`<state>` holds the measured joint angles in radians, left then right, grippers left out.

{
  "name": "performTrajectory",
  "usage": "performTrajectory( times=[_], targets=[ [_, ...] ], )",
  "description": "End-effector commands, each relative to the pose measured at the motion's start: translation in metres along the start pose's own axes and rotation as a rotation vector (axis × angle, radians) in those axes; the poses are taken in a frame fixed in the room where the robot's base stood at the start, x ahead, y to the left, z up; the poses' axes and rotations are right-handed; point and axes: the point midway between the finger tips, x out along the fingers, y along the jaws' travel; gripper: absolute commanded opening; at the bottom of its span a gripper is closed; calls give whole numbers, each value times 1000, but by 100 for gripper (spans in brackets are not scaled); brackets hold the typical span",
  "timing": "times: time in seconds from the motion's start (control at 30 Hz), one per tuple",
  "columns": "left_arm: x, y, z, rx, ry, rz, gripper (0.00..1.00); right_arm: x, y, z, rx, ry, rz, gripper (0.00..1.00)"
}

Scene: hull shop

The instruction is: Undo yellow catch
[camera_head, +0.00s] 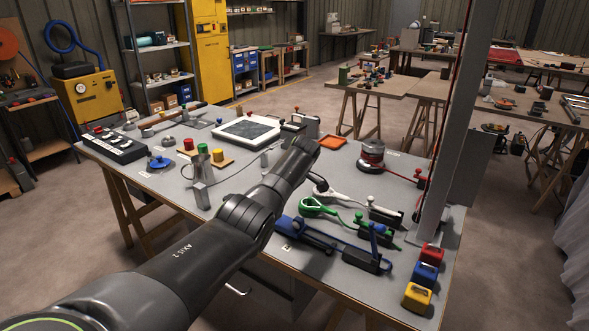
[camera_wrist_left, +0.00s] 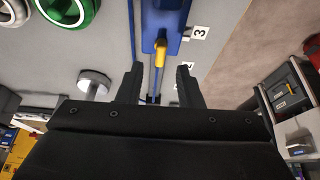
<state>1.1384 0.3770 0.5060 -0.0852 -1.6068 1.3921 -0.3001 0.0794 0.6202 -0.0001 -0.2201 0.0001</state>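The yellow catch (camera_wrist_left: 160,52) is a small yellow-tipped lever on a blue fixture (camera_wrist_left: 168,18), seen in the left wrist view. My left gripper (camera_wrist_left: 158,76) is open, with one finger on each side of the lever's line. The yellow tip shows just beyond the fingertips, with a gap on both sides; I see no contact. In the head view the blue fixture (camera_head: 309,236) lies on the table to the right of my left arm. I cannot make out the yellow tip or the left gripper there; my arm covers that area. My right gripper is in neither view.
A green ring handle (camera_head: 313,207) and a white one (camera_head: 343,195) lie beyond the blue fixture on the grey table (camera_head: 330,268). A grey post (camera_head: 448,130) stands at the right. Red, blue and yellow blocks (camera_head: 417,297) sit at the front right corner.

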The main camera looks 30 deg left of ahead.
Motion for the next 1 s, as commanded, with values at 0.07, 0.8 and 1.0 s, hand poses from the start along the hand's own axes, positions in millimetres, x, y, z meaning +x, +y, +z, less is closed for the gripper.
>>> performTrajectory(
  times=[0.07,0.8,1.0],
  targets=[
    [-18,1,0,0,1,5,33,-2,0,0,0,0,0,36],
    [-133,0,0,0,0,0,33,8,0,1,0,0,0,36],
    [-133,0,0,0,0,0,33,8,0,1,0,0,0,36]
  ],
)
